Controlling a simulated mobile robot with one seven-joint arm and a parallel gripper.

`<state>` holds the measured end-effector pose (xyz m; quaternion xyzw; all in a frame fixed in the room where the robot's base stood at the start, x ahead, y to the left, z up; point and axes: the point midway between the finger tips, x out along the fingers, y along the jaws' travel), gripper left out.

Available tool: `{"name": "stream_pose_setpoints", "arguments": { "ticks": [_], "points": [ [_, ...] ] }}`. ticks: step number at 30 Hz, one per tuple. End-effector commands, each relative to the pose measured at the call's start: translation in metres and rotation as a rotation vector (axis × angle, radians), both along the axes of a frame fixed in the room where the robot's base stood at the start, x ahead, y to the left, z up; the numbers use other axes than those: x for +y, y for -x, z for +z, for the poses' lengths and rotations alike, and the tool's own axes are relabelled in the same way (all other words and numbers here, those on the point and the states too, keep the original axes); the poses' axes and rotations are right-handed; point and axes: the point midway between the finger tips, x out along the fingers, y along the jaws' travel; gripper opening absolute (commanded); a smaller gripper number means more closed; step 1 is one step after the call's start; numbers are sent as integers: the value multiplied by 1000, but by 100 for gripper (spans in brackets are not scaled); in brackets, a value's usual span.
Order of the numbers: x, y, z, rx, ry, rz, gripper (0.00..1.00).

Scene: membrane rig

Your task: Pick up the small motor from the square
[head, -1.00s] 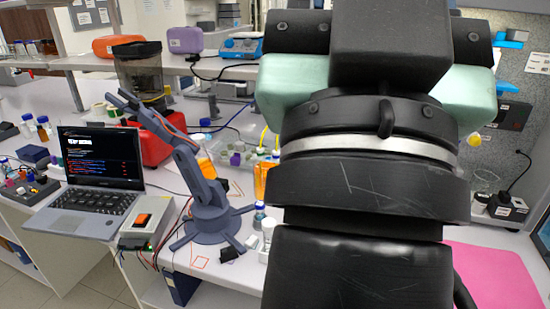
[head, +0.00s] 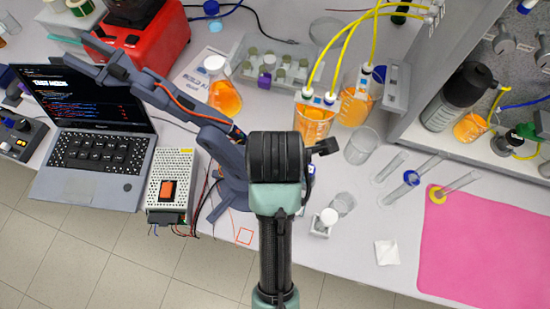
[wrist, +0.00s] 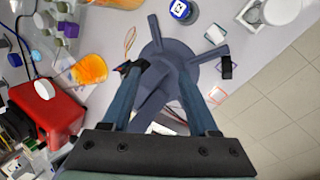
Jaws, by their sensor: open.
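A red square outline (head: 244,236) is marked on the bench in front of the grey-blue desktop arm, with nothing seen standing in it. It also shows in the wrist view (wrist: 216,94), right of my gripper (wrist: 162,68). My gripper is open and empty, its fingers reaching over the base of the desktop arm (wrist: 180,45). A small dark block (wrist: 227,66) lies at the end of one base foot, near the square; I cannot tell whether it is the small motor. In the head view my own wrist hides part of the base.
The laptop (head: 97,165) and power supply box (head: 170,184) stand left. A pink mat (head: 475,245) is at far right. The bench's front edge is close.

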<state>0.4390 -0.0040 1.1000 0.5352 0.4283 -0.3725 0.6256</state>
Motion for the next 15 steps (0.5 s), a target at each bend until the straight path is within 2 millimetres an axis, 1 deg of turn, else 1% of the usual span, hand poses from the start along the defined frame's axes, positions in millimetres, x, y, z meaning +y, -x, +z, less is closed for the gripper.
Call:
{"name": "stream_pose_setpoints", "arguments": {
  "ticks": [1, 3, 6, 9, 11, 15],
  "points": [
    [0, 24, -8, 104, 22, 74, 60],
    [1, 51, -21, 216, 42, 173, 60],
    [1, 76, -32, 318, 49, 269, 60],
    [2, 88, -41, 365, 50, 313, 60],
    [2, 90, -49, 374, 49, 322, 60],
    [2, 91, -76, 375, 50, 322, 60]
  ]
}}
